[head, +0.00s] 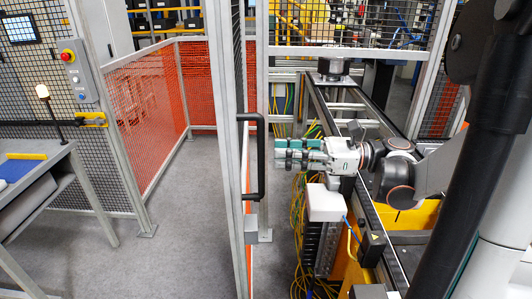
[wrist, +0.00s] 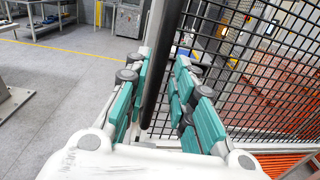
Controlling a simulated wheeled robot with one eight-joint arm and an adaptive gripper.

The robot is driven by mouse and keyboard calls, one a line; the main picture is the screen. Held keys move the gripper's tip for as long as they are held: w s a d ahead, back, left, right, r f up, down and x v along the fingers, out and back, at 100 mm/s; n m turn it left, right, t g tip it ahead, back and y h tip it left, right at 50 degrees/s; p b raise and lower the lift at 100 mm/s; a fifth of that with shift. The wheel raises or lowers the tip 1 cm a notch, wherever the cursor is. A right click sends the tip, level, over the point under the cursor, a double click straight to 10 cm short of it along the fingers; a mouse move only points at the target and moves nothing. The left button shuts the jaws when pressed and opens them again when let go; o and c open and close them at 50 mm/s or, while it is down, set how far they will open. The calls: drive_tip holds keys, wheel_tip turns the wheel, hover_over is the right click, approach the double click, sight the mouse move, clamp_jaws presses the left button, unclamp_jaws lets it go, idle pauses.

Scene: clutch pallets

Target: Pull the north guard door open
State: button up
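The guard door (head: 219,120) stands nearly edge-on in the middle of the head view, a grey-framed panel with dark mesh. Its black bar handle (head: 262,165) is upright on the door's right side. My gripper (head: 279,154) with teal fingers points left toward the handle, its fingertips a little right of the bar. In the wrist view my gripper (wrist: 162,68) is open, with a wide gap between the teal pads. The black handle (wrist: 160,75) shows upright in that gap, nearer the left pads. I cannot tell whether anything touches it.
A conveyor (head: 345,115) runs behind my arm, with a white-topped box (head: 325,203) and yellow cables below the gripper. Orange mesh fencing (head: 150,105) stands at the back left. A workbench (head: 40,190) is at far left. The grey floor (head: 175,235) left of the door is clear.

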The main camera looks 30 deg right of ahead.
drive_tip(key=v, duration=0.5)
drive_tip(key=shift+w+a+f, duration=0.1)
idle(0.4)
